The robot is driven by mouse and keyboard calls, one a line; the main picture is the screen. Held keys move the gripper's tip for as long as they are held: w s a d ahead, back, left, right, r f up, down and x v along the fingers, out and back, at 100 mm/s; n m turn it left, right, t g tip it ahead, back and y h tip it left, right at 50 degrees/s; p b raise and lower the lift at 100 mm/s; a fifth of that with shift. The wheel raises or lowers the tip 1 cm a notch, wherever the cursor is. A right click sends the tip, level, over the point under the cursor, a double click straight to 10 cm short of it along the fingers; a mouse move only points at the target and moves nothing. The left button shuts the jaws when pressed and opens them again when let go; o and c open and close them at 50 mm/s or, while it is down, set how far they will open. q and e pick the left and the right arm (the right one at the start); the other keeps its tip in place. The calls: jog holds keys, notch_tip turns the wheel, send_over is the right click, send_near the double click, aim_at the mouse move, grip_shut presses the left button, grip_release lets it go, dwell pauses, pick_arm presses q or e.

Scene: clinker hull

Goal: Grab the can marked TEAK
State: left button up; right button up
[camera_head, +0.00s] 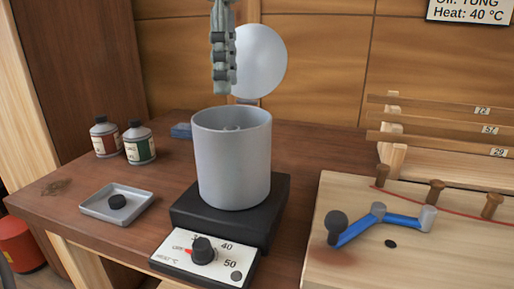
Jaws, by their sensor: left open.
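Two small grey cans with dark caps stand side by side at the back left of the brown bench. One can has a red label (105,138); the other can has a green label (139,143). The lettering on both is too small to read, so I cannot tell which is marked TEAK. My left gripper (223,88) hangs at the top middle, seen nearly edge-on. It is open with nothing visible in it, above the grey pot (232,165) and to the right of both cans. My right gripper is not in view.
The pot stands on a black hotplate with a dial (203,250). A shallow tray (88,208) holds a dark round piece. A pale round disc (260,60) shows behind my gripper. A pale board with a blue jointed piece (375,228) is at right. A sign (470,10) reads TUNG, 40 °C.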

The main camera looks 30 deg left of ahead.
aim_at(232, 128)
pick_arm(q)
jog(key=f, duration=0.3)
jog(key=shift+s+d, duration=0.15)
jog(key=shift+s, duration=0.2)
jog(key=f, duration=0.1)
jog(key=d+f, duration=0.1)
jog(key=f, duration=0.1)
jog(key=shift+f, duration=0.3)
jog(key=shift+a+f, duration=0.1)
jog(key=shift+f, duration=0.45)
grip_shut()
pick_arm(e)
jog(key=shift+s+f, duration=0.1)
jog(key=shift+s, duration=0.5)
pick_arm(q)
jog(key=shift+r, duration=0.1)
